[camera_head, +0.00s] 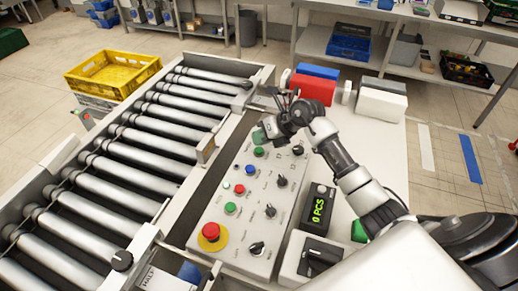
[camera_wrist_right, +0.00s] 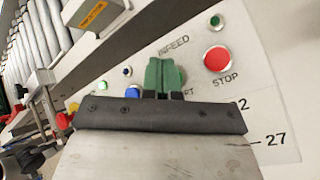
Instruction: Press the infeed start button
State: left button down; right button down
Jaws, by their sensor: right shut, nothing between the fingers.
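The control panel (camera_head: 248,222) is a pale slanted box beside the roller conveyor, with coloured buttons and black knobs. My right gripper (camera_head: 263,134) is over its far end, and its green fingertips (camera_wrist_right: 163,76) are shut and empty. In the right wrist view the fingertips sit just below the INFEED label (camera_wrist_right: 174,47) and cover the spot left of the red STOP button (camera_wrist_right: 217,60). Only the end of a word, "RT", shows beside them. The infeed start button itself is hidden there; I cannot tell whether the fingertips touch it. My left gripper is not in view.
The roller conveyor (camera_head: 130,135) runs along the left of the panel. A red emergency stop (camera_head: 211,232) is at the panel's near end. A counter display (camera_head: 318,208) stands right of it. A yellow crate (camera_head: 112,72) and a red box (camera_head: 308,88) are farther back.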

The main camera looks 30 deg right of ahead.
jog(key=shift+f, duration=0.15)
dwell(0.5)
jog(key=shift+f+b, duration=0.3)
